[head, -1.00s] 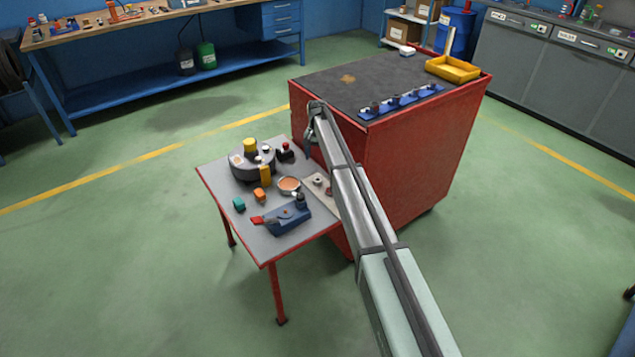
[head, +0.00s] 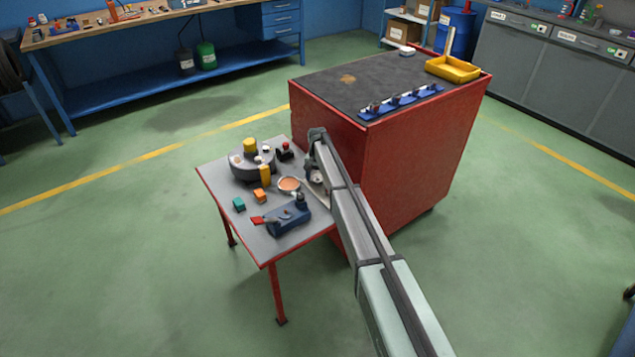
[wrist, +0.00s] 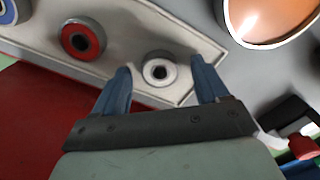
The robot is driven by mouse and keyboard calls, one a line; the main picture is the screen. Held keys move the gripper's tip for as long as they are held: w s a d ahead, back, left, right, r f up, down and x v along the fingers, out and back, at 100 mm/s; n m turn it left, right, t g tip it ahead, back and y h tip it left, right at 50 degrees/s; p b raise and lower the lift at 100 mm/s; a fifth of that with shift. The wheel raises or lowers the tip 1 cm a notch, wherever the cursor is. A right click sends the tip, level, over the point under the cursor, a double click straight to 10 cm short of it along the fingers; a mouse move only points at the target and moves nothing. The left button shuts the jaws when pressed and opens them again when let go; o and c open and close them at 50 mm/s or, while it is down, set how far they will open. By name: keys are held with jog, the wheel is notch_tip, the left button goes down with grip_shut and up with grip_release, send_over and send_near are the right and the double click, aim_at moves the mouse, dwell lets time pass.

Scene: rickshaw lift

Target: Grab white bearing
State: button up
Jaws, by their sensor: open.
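The white bearing (wrist: 159,71) is a small ring with a dark centre, in the wrist view on a light grey tray (wrist: 188,28). My gripper (wrist: 160,80) is open, with one blue finger on each side of the bearing in that view. The fingers look apart from the bearing; I cannot tell their exact height over it. A red bearing (wrist: 83,39) lies on the same tray to the left. In the head view, my arm hides most of the tray, and the gripper's fingers are hard to make out (head: 316,178).
A copper-coloured bowl (head: 289,184) stands beside the tray on the small table (head: 223,176). A blue device (head: 287,217) sits at the table's front. The tall red cabinet (head: 410,160) rises right behind the arm. A blue ring part (wrist: 6,10) lies at the tray's far left.

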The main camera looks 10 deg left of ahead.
jog(key=shift+c, duration=0.5)
jog(key=c, duration=1.1)
jog(key=shift+r, duration=0.15)
